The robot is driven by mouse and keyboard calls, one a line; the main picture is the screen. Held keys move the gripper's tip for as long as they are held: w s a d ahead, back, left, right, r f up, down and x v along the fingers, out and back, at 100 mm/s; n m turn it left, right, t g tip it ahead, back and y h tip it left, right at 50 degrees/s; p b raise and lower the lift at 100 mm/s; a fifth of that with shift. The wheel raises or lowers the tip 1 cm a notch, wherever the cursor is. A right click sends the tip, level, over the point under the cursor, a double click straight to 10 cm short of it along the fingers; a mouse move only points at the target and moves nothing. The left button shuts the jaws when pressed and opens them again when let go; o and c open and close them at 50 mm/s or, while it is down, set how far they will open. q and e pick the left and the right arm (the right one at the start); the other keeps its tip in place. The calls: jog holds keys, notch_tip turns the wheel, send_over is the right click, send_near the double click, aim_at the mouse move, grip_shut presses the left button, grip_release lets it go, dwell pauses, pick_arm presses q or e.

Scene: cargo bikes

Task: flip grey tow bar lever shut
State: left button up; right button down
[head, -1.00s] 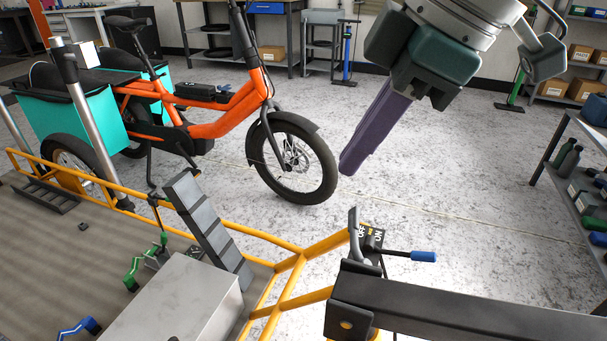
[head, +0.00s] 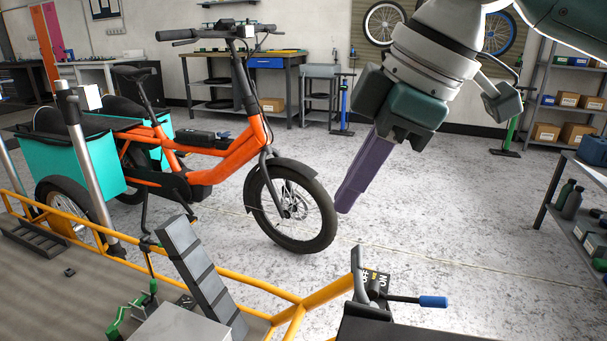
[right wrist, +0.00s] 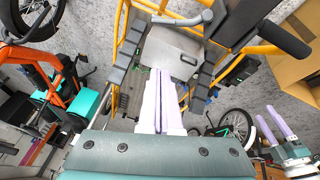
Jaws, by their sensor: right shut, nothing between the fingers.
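The grey tow bar lever (head: 358,272) stands roughly upright at the front of the yellow trailer frame, low in the head view. Beside it is a dark plate (head: 377,283) marked OFF and ON. A black rod with a blue grip (head: 433,301) points right from there. My right gripper (head: 346,205) is shut and empty, its purple fingers pointing down, above and apart from the lever. In the right wrist view its fingers (right wrist: 161,75) lie together. My left gripper (right wrist: 267,112) shows only there, at the right, with its fingers apart and empty.
The yellow frame (head: 262,287) carries a dark ramp-like strip (head: 200,275) and a grey metal box (head: 185,328). An orange cargo bike (head: 225,150) stands behind. A shelf (head: 585,165) stands at the right. The floor between bike and shelf is clear.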

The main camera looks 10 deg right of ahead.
aim_at(357, 258)
jog(key=shift+w+d+f+b, duration=0.15)
jog(key=shift+d+f+b, duration=0.2)
jog(key=shift+f, duration=0.95)
jog(key=shift+w+d+f+b, duration=0.2)
jog(key=shift+f+b, duration=0.25)
jog(key=shift+f, duration=0.8)
jog(key=shift+w+d+f+b, duration=0.1)
jog(key=shift+d+f+b, duration=0.25)
jog(key=shift+f, duration=0.95)
jog(key=shift+a, duration=0.1)
jog(key=shift+m+p, duration=0.3)
jog(key=shift+p, duration=0.1)
jog(key=shift+d, duration=0.2)
